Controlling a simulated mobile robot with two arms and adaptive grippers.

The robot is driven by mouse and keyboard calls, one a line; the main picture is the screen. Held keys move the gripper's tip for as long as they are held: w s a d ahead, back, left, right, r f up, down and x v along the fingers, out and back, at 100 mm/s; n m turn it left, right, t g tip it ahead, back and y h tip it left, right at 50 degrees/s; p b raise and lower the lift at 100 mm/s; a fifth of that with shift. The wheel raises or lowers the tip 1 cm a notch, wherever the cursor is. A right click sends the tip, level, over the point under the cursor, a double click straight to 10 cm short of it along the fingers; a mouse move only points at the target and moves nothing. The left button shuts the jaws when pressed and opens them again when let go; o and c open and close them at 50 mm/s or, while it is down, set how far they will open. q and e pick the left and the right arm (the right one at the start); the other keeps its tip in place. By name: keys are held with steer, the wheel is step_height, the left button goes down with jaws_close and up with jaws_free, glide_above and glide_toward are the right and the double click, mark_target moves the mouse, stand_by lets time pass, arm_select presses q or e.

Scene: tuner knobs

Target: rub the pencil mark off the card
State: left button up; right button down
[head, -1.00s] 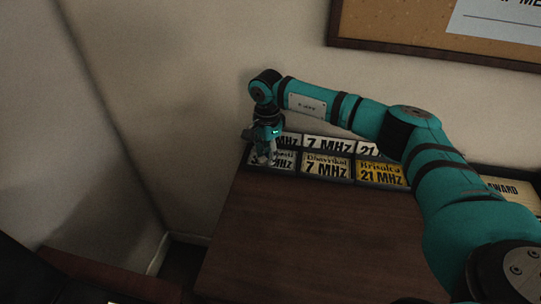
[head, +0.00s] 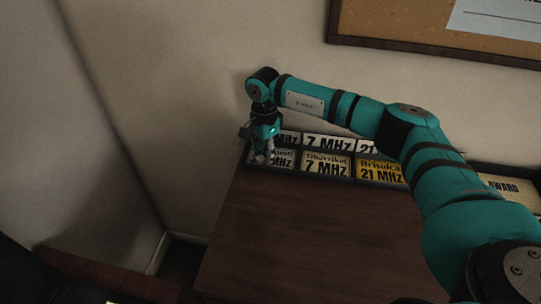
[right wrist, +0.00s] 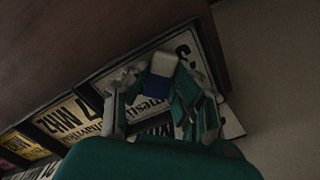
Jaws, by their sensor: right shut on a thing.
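My right gripper (head: 264,158) is low over the leftmost front card (head: 284,160) at the far left corner of the desk. In the right wrist view my right gripper (right wrist: 158,98) is shut on a small block, an eraser (right wrist: 163,64) with a white end and a blue sleeve. The eraser's white end is over the white card (right wrist: 115,77) with black lettering; I cannot tell whether it touches. The fingers hide part of the card, and I cannot make out a pencil mark. My left gripper is not in view.
More cards stand in a dark rack to the right, including a 7 MHz card (head: 326,165) and a yellow 21 MHz card (head: 380,172). The brown desk top (head: 310,235) in front is clear. A wall stands close behind, with a cork board (head: 400,25) above.

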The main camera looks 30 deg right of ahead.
steer(key=shift+r+p, duration=1.9)
steer(key=shift+r, duration=1.15)
steer(key=shift+f, duration=0.1)
